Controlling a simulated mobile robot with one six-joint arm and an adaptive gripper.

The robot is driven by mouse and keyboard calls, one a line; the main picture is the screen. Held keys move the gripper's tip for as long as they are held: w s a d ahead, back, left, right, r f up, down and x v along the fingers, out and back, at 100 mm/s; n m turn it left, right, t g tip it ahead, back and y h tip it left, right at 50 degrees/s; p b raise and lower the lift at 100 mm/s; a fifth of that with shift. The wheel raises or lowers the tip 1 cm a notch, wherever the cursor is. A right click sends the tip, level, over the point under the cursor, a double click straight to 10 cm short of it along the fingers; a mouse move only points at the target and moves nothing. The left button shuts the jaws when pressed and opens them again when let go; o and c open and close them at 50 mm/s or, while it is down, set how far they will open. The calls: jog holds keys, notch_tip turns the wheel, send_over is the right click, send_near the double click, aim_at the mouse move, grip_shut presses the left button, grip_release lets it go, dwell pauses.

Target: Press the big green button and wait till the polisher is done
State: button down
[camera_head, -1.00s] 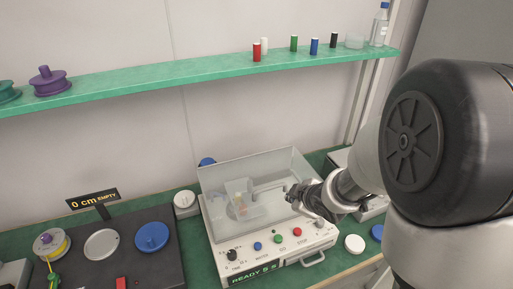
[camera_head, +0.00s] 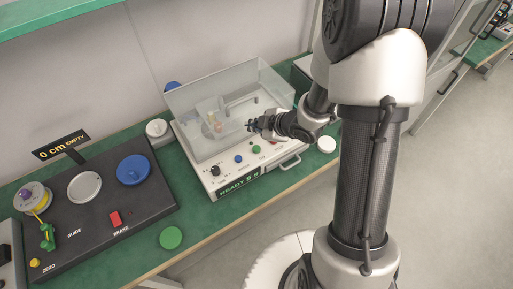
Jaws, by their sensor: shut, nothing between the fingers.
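The polisher (camera_head: 205,184) is a white box with a clear lid on the green bench. Its sloped front carries a black knob (camera_head: 215,171), a blue button (camera_head: 238,158), a green button (camera_head: 256,149) and a red button, partly hidden by my arm. Its display (camera_head: 240,187) appears to read "READY 5 s". My gripper (camera_head: 250,126) is shut and empty, pointing left. In the picture it lies just above the green button, in front of the clear lid. It appears apart from the button; its exact height is hard to tell.
A dark spool station (camera_head: 100,225) with a "0 cm EMPTY" sign (camera_head: 61,145) stands to the left. A loose green disc (camera_head: 171,238) lies near the bench's front edge. A white cap (camera_head: 326,144) lies right of the polisher. A green shelf (camera_head: 50,14) crosses top left.

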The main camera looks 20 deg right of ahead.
aim_at(255, 150)
notch_tip(255, 150, down, 8)
jog(key=b, duration=0.7)
jog(key=shift+f, duration=0.15)
jog(key=shift+f, duration=0.1)
dwell(0.8)
jog(key=shift+f+b, duration=0.3)
jog(key=shift+b, duration=0.1)
